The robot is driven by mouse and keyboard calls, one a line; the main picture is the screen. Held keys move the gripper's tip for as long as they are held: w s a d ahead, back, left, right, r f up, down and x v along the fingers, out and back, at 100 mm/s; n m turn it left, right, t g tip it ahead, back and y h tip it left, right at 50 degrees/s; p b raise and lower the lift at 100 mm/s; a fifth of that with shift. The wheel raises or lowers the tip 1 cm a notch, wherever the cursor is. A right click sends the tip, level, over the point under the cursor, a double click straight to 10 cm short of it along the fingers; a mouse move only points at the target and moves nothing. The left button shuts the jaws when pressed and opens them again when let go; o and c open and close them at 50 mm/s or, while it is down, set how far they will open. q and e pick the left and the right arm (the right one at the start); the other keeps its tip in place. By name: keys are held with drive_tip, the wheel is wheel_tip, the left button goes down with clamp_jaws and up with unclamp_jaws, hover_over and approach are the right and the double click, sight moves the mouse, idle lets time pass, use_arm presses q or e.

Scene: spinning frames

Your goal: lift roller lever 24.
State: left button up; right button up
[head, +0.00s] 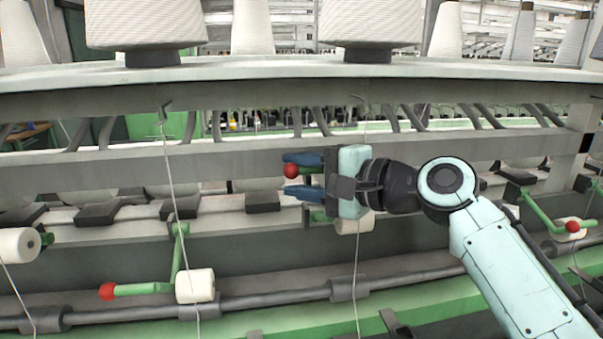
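A green roller lever with a red ball end (291,171) is at the middle of the head view, with its ball between the fingers of my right gripper (299,176). The blue fingers are apart, one above and one below the ball, with a visible gap under it. Most of this lever is hidden behind the gripper. A white roller (354,222) shows just below the gripper. No number is readable on any lever, so I cannot tell which is 24. My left gripper is not in view.
Another green lever with a red ball (107,291) sits lower left, beside a white roller (195,286). A third red-ended lever (572,227) is at the right. Thin yarns (173,200) hang down in front. A grey rail (230,162) runs behind the gripper.

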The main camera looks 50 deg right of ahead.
drive_tip(key=shift+r, duration=0.15)
drive_tip(key=shift+s, duration=0.15)
drive_tip(key=s+d+r, duration=0.1)
drive_tip(key=s, duration=1.2)
drive_tip(key=shift+r+b, duration=0.4)
drive_tip(key=shift+b, duration=0.05)
drive_tip(key=shift+w+d, duration=0.1)
